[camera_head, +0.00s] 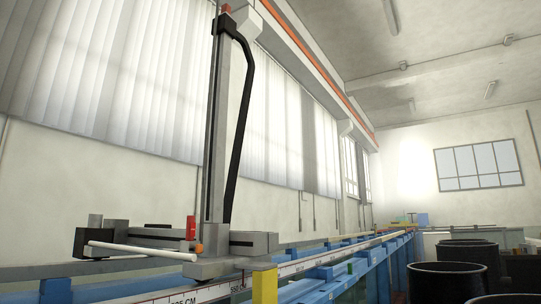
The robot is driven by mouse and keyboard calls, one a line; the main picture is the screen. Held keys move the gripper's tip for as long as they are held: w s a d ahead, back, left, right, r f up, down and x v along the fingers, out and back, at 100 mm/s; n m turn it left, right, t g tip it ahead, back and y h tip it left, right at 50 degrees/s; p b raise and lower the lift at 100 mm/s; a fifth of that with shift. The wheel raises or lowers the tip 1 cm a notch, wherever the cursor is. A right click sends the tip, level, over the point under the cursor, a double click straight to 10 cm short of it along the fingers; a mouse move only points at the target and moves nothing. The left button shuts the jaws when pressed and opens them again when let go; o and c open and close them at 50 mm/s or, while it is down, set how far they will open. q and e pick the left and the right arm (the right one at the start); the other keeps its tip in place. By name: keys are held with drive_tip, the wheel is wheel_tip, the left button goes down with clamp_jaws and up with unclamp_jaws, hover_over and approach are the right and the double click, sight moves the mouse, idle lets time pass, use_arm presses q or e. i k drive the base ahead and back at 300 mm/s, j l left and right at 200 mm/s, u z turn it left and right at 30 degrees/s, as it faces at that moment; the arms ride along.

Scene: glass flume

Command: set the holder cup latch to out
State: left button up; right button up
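I cannot pick out a holder cup or its latch for certain in the head view. A grey carriage (213,268) sits on the flume's rails at the lower left, with a tall upright mast (217,130) on it. On the carriage are a small red block (191,228), an orange knob (199,248) and a white rod (140,250) pointing left. A black box (93,242) is at the carriage's left end. Neither of my grippers shows in this view.
The blue flume frame (370,270) with a marked scale (185,298) runs away toward the far right. A yellow block (264,285) stands in front of the carriage. Dark round containers (447,283) stand at the lower right. A windowed wall with blinds (100,70) is behind.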

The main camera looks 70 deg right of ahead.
sight(198, 249)
drive_tip(key=z, duration=1.85)
